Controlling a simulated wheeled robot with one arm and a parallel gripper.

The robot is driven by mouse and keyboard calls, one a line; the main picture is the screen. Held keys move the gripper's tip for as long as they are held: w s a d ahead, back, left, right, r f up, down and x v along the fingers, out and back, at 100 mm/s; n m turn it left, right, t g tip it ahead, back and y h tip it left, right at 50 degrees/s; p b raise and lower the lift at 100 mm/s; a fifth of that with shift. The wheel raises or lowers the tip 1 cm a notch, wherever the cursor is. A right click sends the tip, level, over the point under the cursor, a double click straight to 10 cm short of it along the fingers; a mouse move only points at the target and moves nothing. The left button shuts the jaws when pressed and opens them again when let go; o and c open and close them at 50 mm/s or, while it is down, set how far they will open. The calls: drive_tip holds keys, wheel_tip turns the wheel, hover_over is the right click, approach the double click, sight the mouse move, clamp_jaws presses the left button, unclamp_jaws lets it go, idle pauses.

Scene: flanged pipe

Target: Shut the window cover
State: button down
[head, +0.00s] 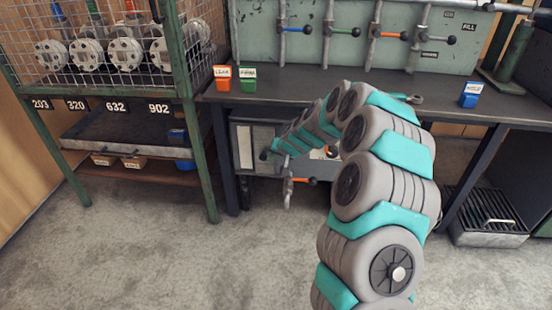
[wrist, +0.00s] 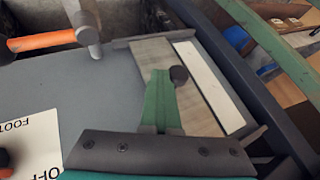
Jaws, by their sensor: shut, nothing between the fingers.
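Under the bench is a grey box (head: 238,128) with a framed, light-coloured window area on its front. In the wrist view this area shows as a pale grey-brown panel (wrist: 158,54) beside a white strip (wrist: 208,72), within dark rails. I cannot tell which part is the cover or how far it is open. A dark round knob (wrist: 180,75) stands out from the panel. My gripper (wrist: 160,75) is shut and empty, its green fingertips close beside the knob; contact is unclear. In the head view my gripper (head: 272,152) is small, in front of the box.
An orange-handled lever (head: 300,180) hangs at the box's right; its orange handle (wrist: 40,40) is near in the wrist view. A white sign (wrist: 35,145) lies on the box face. The bench top (head: 300,85) is above, and a green cage rack (head: 110,50) stands left.

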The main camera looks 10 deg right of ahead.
drive_tip(key=w+a, duration=0.2)
drive_tip(key=a, duration=0.5)
drive_tip(key=shift+w+a+p, duration=0.2)
drive_tip(key=shift+p, duration=0.2)
drive_tip(key=shift+r, duration=0.1)
